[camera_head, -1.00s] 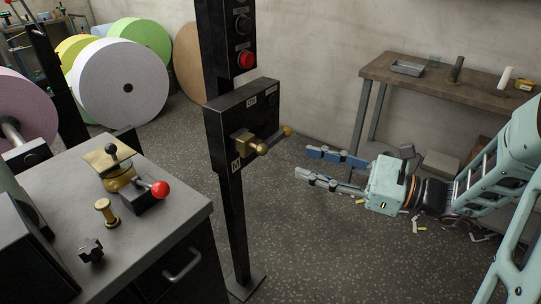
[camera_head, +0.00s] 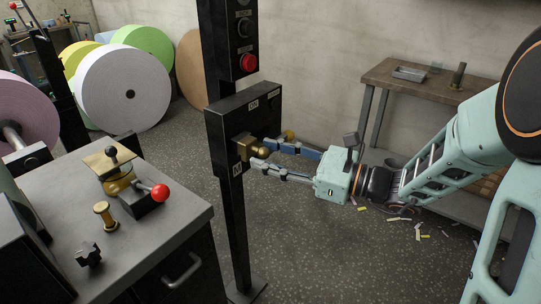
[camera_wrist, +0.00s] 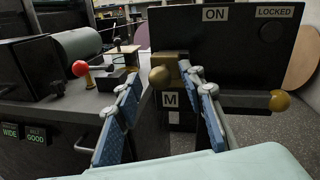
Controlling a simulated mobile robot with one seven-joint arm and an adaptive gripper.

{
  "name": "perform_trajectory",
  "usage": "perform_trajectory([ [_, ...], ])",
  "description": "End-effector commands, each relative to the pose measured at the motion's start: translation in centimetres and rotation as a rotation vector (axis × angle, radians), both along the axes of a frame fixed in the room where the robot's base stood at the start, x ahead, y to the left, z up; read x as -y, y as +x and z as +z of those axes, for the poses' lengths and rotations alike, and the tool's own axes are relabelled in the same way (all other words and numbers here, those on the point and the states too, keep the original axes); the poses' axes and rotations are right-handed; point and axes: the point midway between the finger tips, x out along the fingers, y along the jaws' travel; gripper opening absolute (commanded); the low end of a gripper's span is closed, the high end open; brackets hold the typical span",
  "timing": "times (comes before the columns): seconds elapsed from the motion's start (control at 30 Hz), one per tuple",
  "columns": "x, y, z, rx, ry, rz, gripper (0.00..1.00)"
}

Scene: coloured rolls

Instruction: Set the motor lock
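The motor lock is a black box (camera_head: 226,127) on a black post, with ON and LOCKED labels that are readable in the wrist view (camera_wrist: 225,50). A brass hub (camera_head: 248,147) sticks out of its face. In the wrist view, a rounded brass knob (camera_wrist: 160,77) stands at left and a lever runs right to a ball end (camera_wrist: 279,101). My gripper (camera_head: 262,154) is open right at the hub. In the wrist view, the fingers of my gripper (camera_wrist: 164,78) stand on either side of the hub. The right finger hides part of the lever; contact cannot be told.
A red button (camera_head: 248,62) is higher on the post. At left stands a grey cabinet (camera_head: 185,215) with a red-knobbed lever (camera_head: 159,192) and a brass peg (camera_head: 104,214). Paper rolls (camera_head: 123,84) stand behind. A workbench (camera_head: 430,86) is at the back right. The floor between is mostly open.

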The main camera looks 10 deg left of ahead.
Motion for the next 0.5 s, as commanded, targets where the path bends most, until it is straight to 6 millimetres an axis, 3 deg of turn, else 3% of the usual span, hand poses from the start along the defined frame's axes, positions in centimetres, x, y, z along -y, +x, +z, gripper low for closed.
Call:
perform_trajectory([
  [0.07,0.02,0.00,0.00,0.000,0.000,0.000,0.28],
  [0.3,0.04,-0.01,-0.02,0.000,0.000,0.000,0.02],
  [0.5,0.04,-0.02,-0.03,0.000,-0.001,0.000,0.00],
])
